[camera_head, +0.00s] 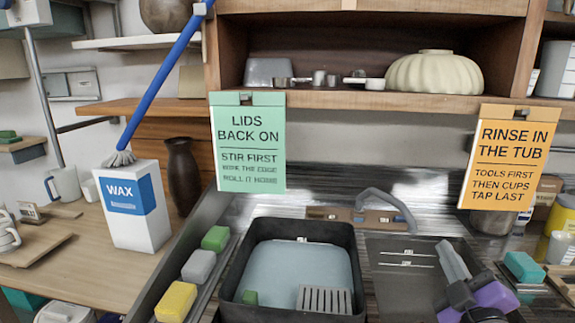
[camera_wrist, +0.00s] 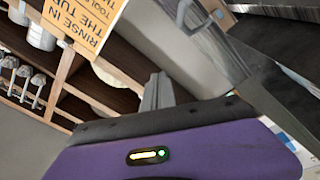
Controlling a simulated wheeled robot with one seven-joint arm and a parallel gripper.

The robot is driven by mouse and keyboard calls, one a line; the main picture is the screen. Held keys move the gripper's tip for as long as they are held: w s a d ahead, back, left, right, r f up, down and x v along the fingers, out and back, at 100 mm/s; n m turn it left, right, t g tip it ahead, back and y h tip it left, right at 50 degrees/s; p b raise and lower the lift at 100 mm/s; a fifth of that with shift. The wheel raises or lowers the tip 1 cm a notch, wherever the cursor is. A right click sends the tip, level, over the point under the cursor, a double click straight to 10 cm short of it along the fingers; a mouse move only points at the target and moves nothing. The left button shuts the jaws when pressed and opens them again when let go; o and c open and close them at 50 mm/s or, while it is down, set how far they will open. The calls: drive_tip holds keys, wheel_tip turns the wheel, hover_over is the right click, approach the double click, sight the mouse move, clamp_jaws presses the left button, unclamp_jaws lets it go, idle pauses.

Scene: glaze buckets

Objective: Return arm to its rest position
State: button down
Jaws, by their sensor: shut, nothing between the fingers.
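My gripper (camera_head: 448,250) is at the lower right of the head view, over the right part of the steel sink (camera_head: 395,262). Its grey fingers are together with nothing between them, and they point up and a little left in the picture. Its purple body shows below them, at the bottom edge. In the wrist view my gripper (camera_wrist: 157,88) shows its grey fingers above the purple housing. Most of my arm is out of view.
A dark tub (camera_head: 248,262) stands left of my gripper, with sponges (camera_head: 199,265) beside it. The faucet (camera_head: 388,205) arches behind. A "Rinse in the tub" sign (camera_head: 510,155) hangs above. A wax box (camera_head: 134,205) with a blue-handled brush (camera_head: 165,75) stands left.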

drive_tip(key=s+a+f+m+g, duration=0.1)
drive_tip(key=s+a+f+m, duration=0.2)
drive_tip(key=s, duration=1.1)
drive_tip(key=s+a+f+m+g+y, duration=0.1)
drive_tip(key=s+a+f+m+g, duration=0.1)
drive_tip(key=s+f, duration=0.7)
drive_tip(key=s+a+f+m+g+y, duration=0.1)
drive_tip(key=s+a+f+m, duration=0.3)
drive_tip(key=s, duration=1.6)
drive_tip(key=shift+a+f+m+g, duration=0.3)
drive_tip(key=shift+a+f+m, duration=0.15)
drive_tip(key=shift+f, duration=0.5)
drive_tip(key=c, duration=2.1)
unclamp_jaws()
